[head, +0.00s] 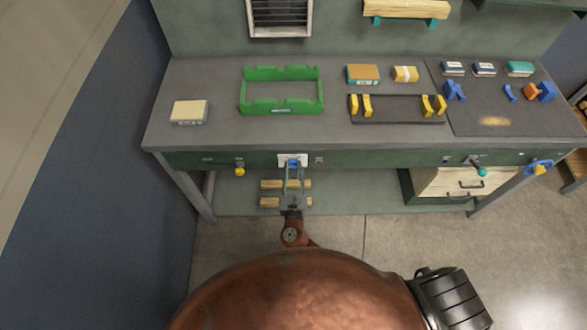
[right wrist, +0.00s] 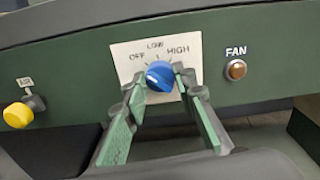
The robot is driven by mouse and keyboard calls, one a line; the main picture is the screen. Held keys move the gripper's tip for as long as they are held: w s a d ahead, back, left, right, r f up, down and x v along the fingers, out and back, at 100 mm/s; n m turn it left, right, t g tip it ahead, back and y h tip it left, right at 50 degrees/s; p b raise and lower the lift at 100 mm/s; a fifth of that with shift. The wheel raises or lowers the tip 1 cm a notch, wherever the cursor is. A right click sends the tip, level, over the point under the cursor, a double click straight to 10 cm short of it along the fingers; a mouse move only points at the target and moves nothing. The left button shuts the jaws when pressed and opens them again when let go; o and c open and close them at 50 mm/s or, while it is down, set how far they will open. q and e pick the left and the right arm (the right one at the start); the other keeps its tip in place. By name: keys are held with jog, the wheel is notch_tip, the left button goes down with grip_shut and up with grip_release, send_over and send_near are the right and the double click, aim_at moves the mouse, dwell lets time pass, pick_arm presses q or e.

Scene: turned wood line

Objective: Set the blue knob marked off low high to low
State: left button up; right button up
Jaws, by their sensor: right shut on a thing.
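The blue knob (right wrist: 159,75) sits on a white plate (right wrist: 122,52) marked OFF, LOW and HIGH, on the dark green front panel. LOW is at the top of the plate, OFF to its left, HIGH to its right. My right gripper (right wrist: 161,79) has its green-padded fingers on either side of the knob and is shut on it. I cannot tell for sure which mark the knob points to. In the head view the knob (head: 293,163) is small at the bench's front edge, with my right gripper (head: 294,170) reaching it from below. My left gripper is not in view.
A brown FAN button (right wrist: 236,70) is to the right of the plate and a yellow knob (right wrist: 17,115) to the left. A green frame (head: 281,108) and a cream-topped block (head: 189,112) are on the bench above. A drawer unit (head: 450,183) stands below right.

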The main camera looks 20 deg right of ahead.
jog(key=c, duration=0.5)
jog(key=shift+d, duration=0.1)
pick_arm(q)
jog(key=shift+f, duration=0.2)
pick_arm(e)
jog(key=shift+f, duration=0.1)
jog(key=m+b, duration=0.3)
jog(key=m, duration=0.1)
jog(key=shift+m, duration=0.3)
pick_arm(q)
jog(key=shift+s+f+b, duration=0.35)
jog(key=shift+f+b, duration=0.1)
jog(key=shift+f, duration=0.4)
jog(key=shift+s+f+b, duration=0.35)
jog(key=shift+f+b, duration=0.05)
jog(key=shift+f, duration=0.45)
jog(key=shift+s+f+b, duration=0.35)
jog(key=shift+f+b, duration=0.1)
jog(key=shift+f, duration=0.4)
pick_arm(e)
jog(key=shift+m, duration=2)
